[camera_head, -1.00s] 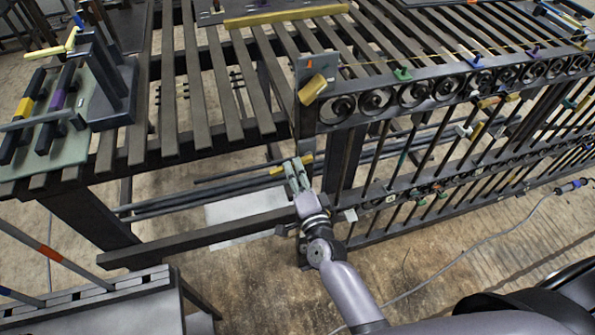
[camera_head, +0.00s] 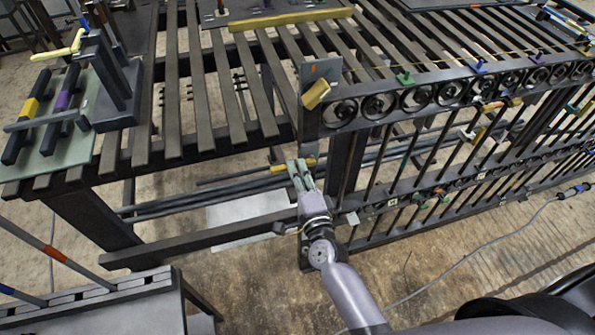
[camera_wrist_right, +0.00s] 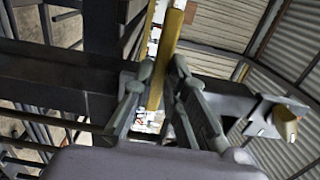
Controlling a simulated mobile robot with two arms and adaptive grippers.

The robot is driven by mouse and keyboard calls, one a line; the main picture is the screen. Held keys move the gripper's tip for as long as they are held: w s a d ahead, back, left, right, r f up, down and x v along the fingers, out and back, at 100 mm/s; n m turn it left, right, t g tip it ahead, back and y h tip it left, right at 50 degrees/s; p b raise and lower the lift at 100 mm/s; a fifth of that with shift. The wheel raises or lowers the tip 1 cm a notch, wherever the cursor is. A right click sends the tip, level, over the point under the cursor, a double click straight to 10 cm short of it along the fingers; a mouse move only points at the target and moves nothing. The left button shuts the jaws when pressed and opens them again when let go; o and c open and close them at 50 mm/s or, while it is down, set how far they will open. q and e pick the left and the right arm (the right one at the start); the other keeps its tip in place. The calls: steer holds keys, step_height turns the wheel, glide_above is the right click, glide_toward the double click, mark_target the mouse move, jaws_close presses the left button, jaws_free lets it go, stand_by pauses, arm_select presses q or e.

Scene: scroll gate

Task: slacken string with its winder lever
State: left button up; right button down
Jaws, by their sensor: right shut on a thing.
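The winder lever is a yellow bar (camera_head: 308,162) low at the left end of the slatted frame. My right gripper (camera_head: 299,170) is at this bar, below the frame's corner. In the right wrist view the yellow bar (camera_wrist_right: 157,75) runs between the fingers of my right gripper (camera_wrist_right: 162,70), which are closed around it. The fingers hide part of the bar. A thin yellowish string (camera_head: 430,59) runs along the top edge of the frame; its tension cannot be told. My left gripper is not in view.
A yellow cylinder (camera_head: 316,94) sticks out from a grey plate (camera_head: 322,70) above my right gripper. A row of round scroll discs (camera_head: 416,97) lines the frame's front, with thin upright rods (camera_head: 445,140) below. Bare floor (camera_head: 245,285) lies in front.

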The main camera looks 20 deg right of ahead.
steer(key=c, duration=1.6)
jaws_free()
steer(key=shift+s, duration=0.1)
steer(key=s, duration=1.2)
steer(key=shift+d, duration=0.2)
